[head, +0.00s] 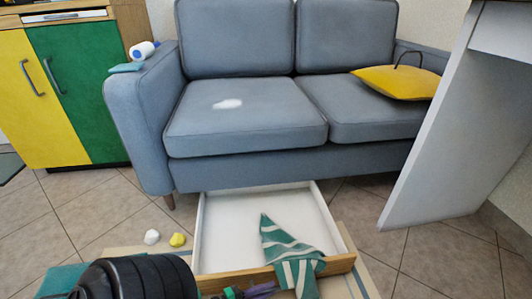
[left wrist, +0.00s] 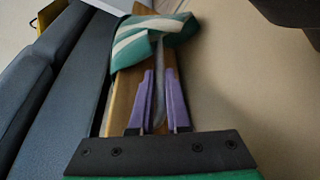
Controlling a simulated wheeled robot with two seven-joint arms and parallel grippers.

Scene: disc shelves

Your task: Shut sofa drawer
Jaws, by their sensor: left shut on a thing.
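The sofa drawer (head: 228,235) is pulled out from under the grey sofa (head: 250,168). Its inside is white and its front is a wooden board (head: 338,264). A green and white striped cloth (head: 284,246) lies partly in the drawer and hangs over the front; it also shows in the left wrist view (left wrist: 150,38). My left gripper (head: 264,289), with purple fingers, is at the wooden front, left of the cloth. My right gripper is not in view.
A slanted white panel (head: 440,130) stands at the right. A yellow and green cabinet (head: 75,90) stands at the left.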

